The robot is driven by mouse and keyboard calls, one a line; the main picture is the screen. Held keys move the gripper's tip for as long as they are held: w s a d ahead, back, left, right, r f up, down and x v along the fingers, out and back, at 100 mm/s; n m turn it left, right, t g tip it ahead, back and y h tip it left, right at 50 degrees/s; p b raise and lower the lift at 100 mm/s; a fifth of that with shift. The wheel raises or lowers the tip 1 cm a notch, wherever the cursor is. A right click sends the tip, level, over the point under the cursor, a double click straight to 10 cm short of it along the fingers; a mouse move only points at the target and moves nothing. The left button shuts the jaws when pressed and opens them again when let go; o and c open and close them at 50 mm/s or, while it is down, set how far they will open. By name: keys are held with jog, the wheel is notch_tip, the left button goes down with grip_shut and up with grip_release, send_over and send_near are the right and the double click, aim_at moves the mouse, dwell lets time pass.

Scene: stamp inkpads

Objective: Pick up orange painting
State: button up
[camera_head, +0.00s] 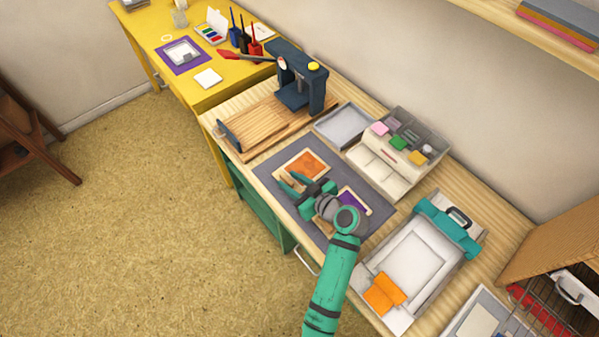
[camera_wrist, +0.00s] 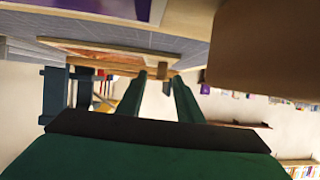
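The orange painting (camera_head: 306,162), a flat orange panel with a pale wood border, lies on the grey mat (camera_head: 346,161) on the workbench. It also shows in the upper left of the wrist view (camera_wrist: 105,56), seen nearly edge-on. My gripper (camera_head: 288,182) is at the near left edge of the painting, its green fingers pointing left. In the wrist view its two fingers (camera_wrist: 159,82) stand apart with a gap between them. I cannot tell whether a finger touches the painting. A purple painting (camera_head: 354,202) lies on the mat, partly hidden by my wrist.
A blue press with a slatted wooden board (camera_head: 262,124) stands at the back left. A grey tray (camera_head: 342,126) and a white stamp box (camera_head: 380,171) stand behind the mat. A white device with orange pieces (camera_head: 384,292) is at right.

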jog(key=shift+w+a+f, duration=0.15)
jog(key=shift+w, duration=0.05)
jog(key=shift+w, duration=0.15)
grip_shut()
